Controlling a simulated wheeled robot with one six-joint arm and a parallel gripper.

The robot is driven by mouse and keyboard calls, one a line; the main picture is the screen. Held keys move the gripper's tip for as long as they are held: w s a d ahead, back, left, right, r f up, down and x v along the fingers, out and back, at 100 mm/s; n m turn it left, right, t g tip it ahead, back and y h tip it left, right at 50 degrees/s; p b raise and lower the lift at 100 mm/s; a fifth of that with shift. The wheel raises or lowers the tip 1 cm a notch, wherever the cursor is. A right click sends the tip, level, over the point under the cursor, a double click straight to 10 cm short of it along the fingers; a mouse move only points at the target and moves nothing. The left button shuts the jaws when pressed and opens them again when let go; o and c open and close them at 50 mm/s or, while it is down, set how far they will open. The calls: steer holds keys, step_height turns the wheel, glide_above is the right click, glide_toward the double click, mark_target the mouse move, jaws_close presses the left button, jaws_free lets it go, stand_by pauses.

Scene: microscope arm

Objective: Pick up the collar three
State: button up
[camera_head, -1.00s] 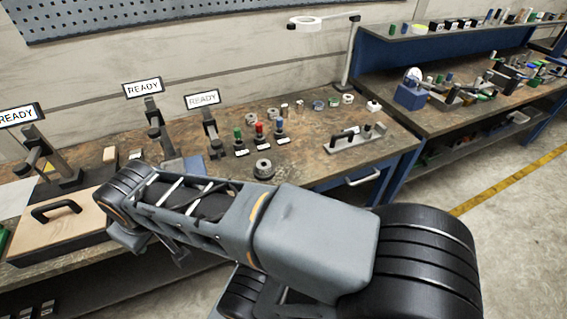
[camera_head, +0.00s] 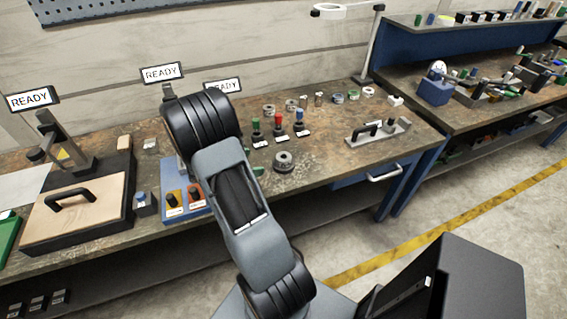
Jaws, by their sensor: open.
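Several ring-like metal collars stand on the workbench, and I cannot tell which is collar three. A large grey collar (camera_head: 283,161) with a dark base sits alone near the middle front of the bench. Smaller grey collars (camera_head: 269,110) and (camera_head: 291,105) stand farther back, behind the coloured-top pieces. More small ring-like parts (camera_head: 338,97) stand to their right. My arm (camera_head: 235,195) rises in front of the bench, left of the large collar, and hides part of the bench. My gripper does not show.
Green, red and blue-topped pieces (camera_head: 278,124) stand behind the large collar. A handled metal plate (camera_head: 378,132) lies to the right. A black-framed board with a handle (camera_head: 75,200) and a blue block (camera_head: 187,206) are at left. Bare bench (camera_head: 325,160) lies right of the large collar.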

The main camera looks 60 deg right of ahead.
glide_toward(286, 157)
steer(key=shift+s+d+f+n+h+p, duration=0.2)
steer(key=shift+s+d+n+h+p, duration=0.1)
steer(key=shift+s+n+p, duration=0.15)
steer(key=shift+p+x, duration=0.8)
steer(key=shift+x, duration=2.5)
steer(key=shift+w+f, duration=0.1)
steer(key=shift+f, duration=0.1)
steer(key=shift+r, duration=0.1)
steer(key=c, duration=1.5)
